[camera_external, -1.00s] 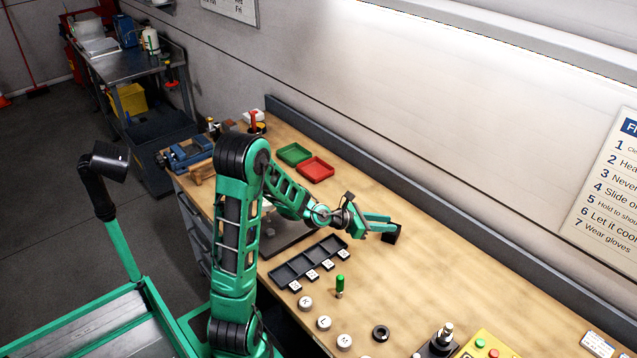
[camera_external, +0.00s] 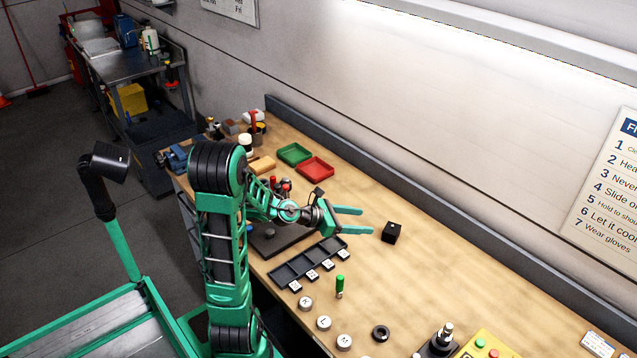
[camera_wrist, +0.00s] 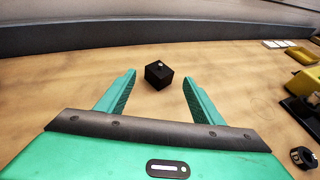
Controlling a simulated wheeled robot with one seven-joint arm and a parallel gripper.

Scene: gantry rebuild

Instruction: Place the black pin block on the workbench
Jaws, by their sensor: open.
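The black pin block (camera_external: 391,233) is a small dark cube standing upright on the wooden workbench (camera_external: 450,270). In the wrist view the block (camera_wrist: 158,76) shows a small light pin or spot on its top, and it sits just beyond and between my fingertips. My gripper (camera_external: 367,221) is open and empty, to the left of the block and apart from it. In the wrist view my gripper's two green fingers (camera_wrist: 158,80) are spread wide on either side.
A black compartment tray (camera_external: 290,268), a green-topped peg (camera_external: 340,284) and several white round pieces lie nearer the front. Green (camera_external: 295,153) and red (camera_external: 316,168) trays lie farther back. A grey ledge (camera_external: 450,226) runs along the wall. Bench right of the block is clear.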

